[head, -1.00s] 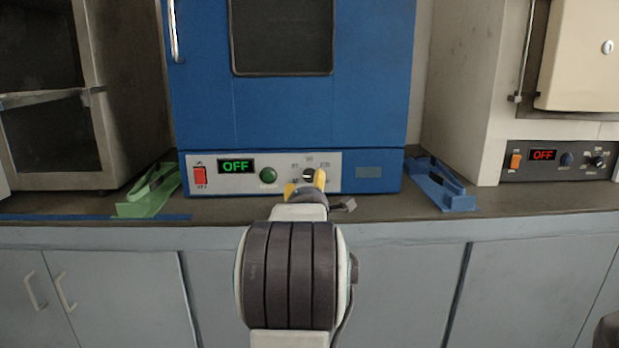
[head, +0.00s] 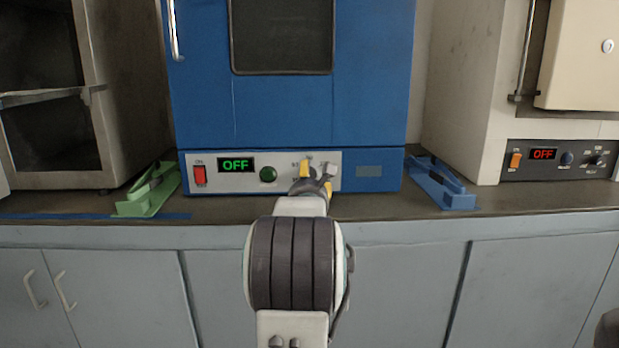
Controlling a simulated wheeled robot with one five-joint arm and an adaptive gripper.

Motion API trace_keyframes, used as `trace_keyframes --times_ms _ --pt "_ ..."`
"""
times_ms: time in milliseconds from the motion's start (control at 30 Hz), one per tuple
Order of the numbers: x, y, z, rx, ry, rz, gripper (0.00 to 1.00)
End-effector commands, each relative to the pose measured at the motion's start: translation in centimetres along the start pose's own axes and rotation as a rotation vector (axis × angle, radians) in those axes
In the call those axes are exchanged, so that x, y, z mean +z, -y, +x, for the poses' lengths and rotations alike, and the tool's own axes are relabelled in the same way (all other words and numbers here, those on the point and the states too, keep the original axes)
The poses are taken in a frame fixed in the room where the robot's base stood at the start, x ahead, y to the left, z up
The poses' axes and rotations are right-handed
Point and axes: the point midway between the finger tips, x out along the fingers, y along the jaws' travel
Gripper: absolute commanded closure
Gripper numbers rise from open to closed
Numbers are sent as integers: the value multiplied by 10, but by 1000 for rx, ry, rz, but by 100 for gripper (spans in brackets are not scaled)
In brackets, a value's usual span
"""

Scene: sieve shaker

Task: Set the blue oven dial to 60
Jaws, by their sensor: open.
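The blue oven (head: 372,80) stands on the counter in the middle of the head view. Its grey front panel (head: 220,184) has a red switch (head: 200,175), a green display (head: 236,165) reading OFF and a green round button (head: 268,174). My gripper (head: 317,178) is in front of the dial area at the right of this panel. Its yellow fingertips are open, one at upper left and one at lower right. The dial and most of its markings are hidden behind the gripper. I cannot tell whether the fingers touch the dial.
A green holder (head: 148,194) lies left of the oven and a blue holder (head: 442,184) lies right of it. A cream oven (head: 470,100) with a red OFF display stands at the right. A dark-windowed cabinet (head: 130,100) stands at the left. The counter front (head: 400,215) is clear.

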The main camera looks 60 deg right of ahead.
Motion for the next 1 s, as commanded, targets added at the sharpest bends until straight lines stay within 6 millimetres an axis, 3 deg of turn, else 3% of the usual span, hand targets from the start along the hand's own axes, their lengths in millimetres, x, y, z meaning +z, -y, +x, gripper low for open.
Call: trace_keyframes --times_ms 400,900,1000 --pt "0 0 35 0 0 2 39" --pt "0 0 40 0 0 2 38" --pt "0 0 40 0 0 2 47"
